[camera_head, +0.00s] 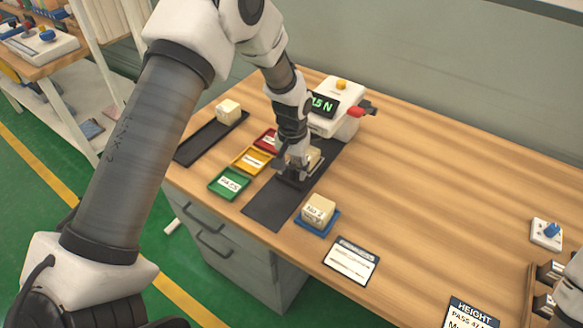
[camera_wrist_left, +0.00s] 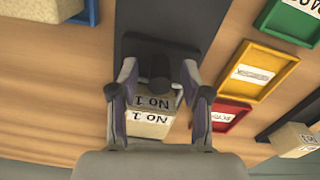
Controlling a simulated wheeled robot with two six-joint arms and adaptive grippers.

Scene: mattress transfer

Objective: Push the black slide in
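The black slide (camera_wrist_left: 161,72) shows an upright dark post in the left wrist view, over a dark track (camera_head: 274,205) that runs toward the white tester. A pale block marked No 1 (camera_wrist_left: 150,122) sits just beyond the post, on the tester's side. My left gripper (camera_head: 296,165) is low over the slide in the head view and hides much of it. In the left wrist view, its fingers (camera_wrist_left: 159,76) stand apart on either side of the post, with gaps showing. Contact with the slide cannot be made out. My right gripper is not in view.
The white tester (camera_head: 340,95) with a green readout and red knob stands behind. Green (camera_head: 229,184), yellow (camera_head: 251,160) and red trays lie left of the track. A block (camera_head: 318,210) on a blue tray stands right. The table's middle right is clear.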

